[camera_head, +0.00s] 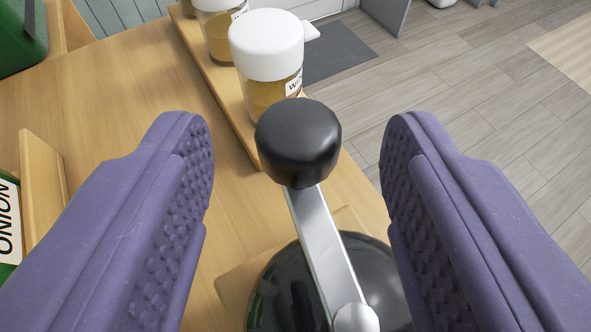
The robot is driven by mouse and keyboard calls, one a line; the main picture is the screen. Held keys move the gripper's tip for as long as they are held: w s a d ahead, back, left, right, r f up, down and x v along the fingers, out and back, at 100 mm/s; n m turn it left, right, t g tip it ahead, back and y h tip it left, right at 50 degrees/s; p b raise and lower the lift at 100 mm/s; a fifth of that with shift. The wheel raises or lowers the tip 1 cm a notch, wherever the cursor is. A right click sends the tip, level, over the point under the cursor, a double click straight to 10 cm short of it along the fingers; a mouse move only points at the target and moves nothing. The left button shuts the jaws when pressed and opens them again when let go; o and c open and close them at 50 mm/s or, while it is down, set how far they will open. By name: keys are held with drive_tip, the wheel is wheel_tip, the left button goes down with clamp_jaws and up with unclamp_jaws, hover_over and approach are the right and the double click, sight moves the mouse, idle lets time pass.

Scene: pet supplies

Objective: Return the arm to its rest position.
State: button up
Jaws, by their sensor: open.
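My gripper (297,165) shows as two purple padded fingers, one on each side of the picture, open with a wide gap. Between the fingers is a crank with a black knob (298,142) and a silver arm (325,245). The crank sits on a dark glossy rounded body (280,290) at the bottom centre. Neither finger appears to touch the knob. The lower part of the dark body is cut off by the picture edge.
White-lidded jars (268,55) with yellowish contents stand in a row on a wooden strip behind the knob. A wooden tabletop (110,100) spreads left. A box labelled ONION (8,222) and a green object (20,35) are at the left. Grey plank floor (450,100) lies right.

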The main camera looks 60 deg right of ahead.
drive_tip(key=shift+v, duration=1.45)
